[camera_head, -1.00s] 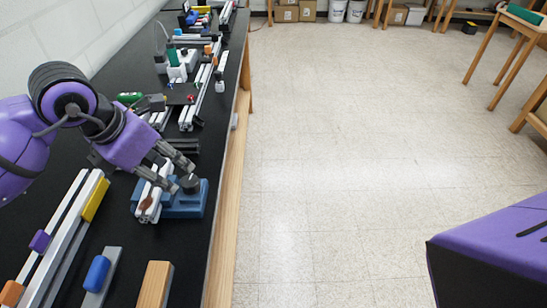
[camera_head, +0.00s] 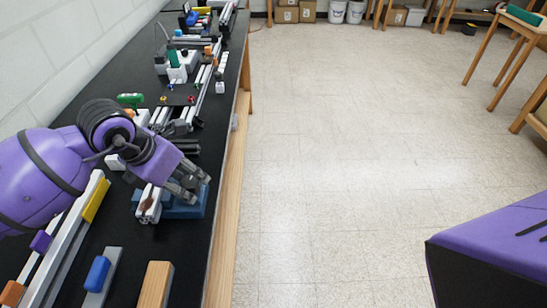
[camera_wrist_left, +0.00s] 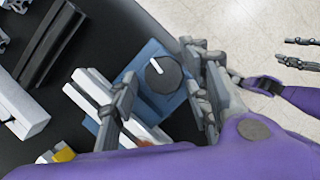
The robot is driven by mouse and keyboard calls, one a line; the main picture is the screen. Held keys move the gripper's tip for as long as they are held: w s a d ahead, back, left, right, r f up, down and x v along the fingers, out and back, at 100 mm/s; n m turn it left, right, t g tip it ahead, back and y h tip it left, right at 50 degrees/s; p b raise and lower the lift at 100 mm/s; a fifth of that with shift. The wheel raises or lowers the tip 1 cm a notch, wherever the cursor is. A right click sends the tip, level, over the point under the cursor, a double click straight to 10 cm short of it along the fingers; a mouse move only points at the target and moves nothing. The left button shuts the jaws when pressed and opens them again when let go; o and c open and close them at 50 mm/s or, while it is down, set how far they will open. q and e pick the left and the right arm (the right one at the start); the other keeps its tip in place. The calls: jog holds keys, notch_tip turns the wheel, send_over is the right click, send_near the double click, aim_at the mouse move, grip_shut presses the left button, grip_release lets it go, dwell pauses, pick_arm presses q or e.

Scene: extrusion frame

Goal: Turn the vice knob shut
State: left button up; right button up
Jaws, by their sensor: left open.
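The vice is a blue block (camera_head: 186,211) near the bench's right edge, with pale metal bars (camera_head: 148,203) on its left side. In the left wrist view its round dark knob (camera_wrist_left: 163,76) carries a white mark and stands on the blue base (camera_wrist_left: 148,54). My left gripper (camera_head: 193,187) is open over the vice and hides the knob in the head view. In the left wrist view, its fingers lie on either side of the knob; I cannot tell whether they touch it. Grey fingers of my right gripper (camera_wrist_left: 297,51) show at the right edge, their opening unclear.
Long rails with a yellow block (camera_head: 96,199) lie at the front left. A blue block (camera_head: 97,273) and a wooden block (camera_head: 155,285) are nearer. Dark bars (camera_head: 186,146) lie behind the vice. Open floor is right of the bench.

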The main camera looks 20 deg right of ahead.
pick_arm(q)
jog(key=c, duration=1)
jog(key=shift+w+m, duration=0.1)
jog(key=shift+m, duration=0.3)
jog(key=shift+a+m+g+b, duration=0.1)
jog(key=shift+m+g+b, duration=0.2)
jog(key=shift+r, duration=0.1)
jog(key=o, duration=1)
jog(key=v, duration=1.2)
pick_arm(e)
jog(key=shift+w, duration=0.9)
